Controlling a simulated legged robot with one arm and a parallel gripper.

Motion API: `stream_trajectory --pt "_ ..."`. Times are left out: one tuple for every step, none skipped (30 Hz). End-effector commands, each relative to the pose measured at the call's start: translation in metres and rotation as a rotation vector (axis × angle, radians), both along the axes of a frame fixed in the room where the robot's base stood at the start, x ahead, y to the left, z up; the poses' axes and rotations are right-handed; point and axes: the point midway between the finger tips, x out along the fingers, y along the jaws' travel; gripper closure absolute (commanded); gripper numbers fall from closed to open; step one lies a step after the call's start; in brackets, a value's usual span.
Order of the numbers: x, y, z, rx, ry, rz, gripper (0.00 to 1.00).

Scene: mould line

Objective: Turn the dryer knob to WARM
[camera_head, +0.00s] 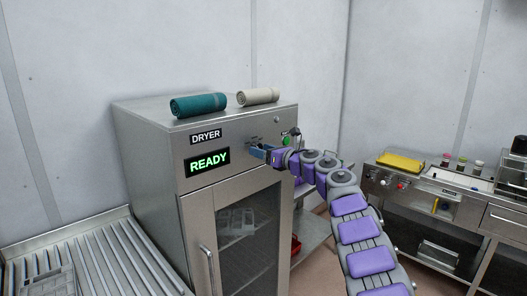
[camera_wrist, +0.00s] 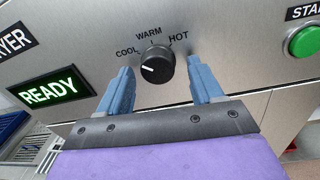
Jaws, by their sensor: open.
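The dryer (camera_head: 150,165) is a steel cabinet with a lit green READY sign (camera_wrist: 50,94), also seen in the head view (camera_head: 208,162). Its black knob (camera_wrist: 157,65) sits below the printed words COOL, WARM and HOT. The knob's white pointer mark is on its left side, toward COOL. My gripper (camera_wrist: 160,68) is open, with one blue finger on each side of the knob. I cannot tell whether the fingers touch it. In the head view my gripper (camera_head: 262,151) is at the dryer's upper front panel and the knob is not clear there.
A green START button (camera_wrist: 305,41) is to the right of the knob. Rolled teal (camera_head: 198,104) and cream (camera_head: 258,96) cloths lie on the dryer. A roller conveyor (camera_head: 100,260) is at the left, and a steel bench (camera_head: 430,190) at the right.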

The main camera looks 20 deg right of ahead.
Motion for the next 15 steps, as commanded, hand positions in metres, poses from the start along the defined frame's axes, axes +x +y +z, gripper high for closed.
stream_trajectory --pt "0.0000 -0.0003 -0.0001 0.000 0.000 0.000 0.34" --pt "-0.0001 -0.0004 0.0000 0.000 0.000 0.000 0.34" --pt "-0.0001 -0.0006 -0.0002 0.000 0.000 0.000 0.34" --pt "-0.0001 -0.0008 -0.0002 0.000 0.000 0.000 0.34" --pt "-0.0002 -0.0009 -0.0002 0.000 0.000 0.000 0.35" --pt "-0.0001 -0.0010 -0.0002 0.000 0.000 0.000 0.39" --pt "-0.0002 -0.0011 -0.0002 0.000 0.000 0.000 0.42" --pt "-0.0001 -0.0012 -0.0002 0.000 0.000 0.000 0.45" --pt "-0.0001 -0.0013 -0.0002 0.001 0.000 0.000 0.48" --pt "-0.0002 -0.0014 -0.0002 0.001 0.000 0.000 0.51" --pt "-0.0002 -0.0014 -0.0001 0.001 0.000 0.000 0.54" --pt "-0.0002 -0.0014 -0.0002 0.000 0.000 0.000 0.58" --pt "-0.0003 -0.0014 -0.0001 0.000 -0.001 0.000 0.61" --pt "-0.0002 -0.0015 0.0000 0.000 -0.001 0.000 0.64" --pt "-0.0002 -0.0017 -0.0001 0.000 -0.001 0.000 0.68"
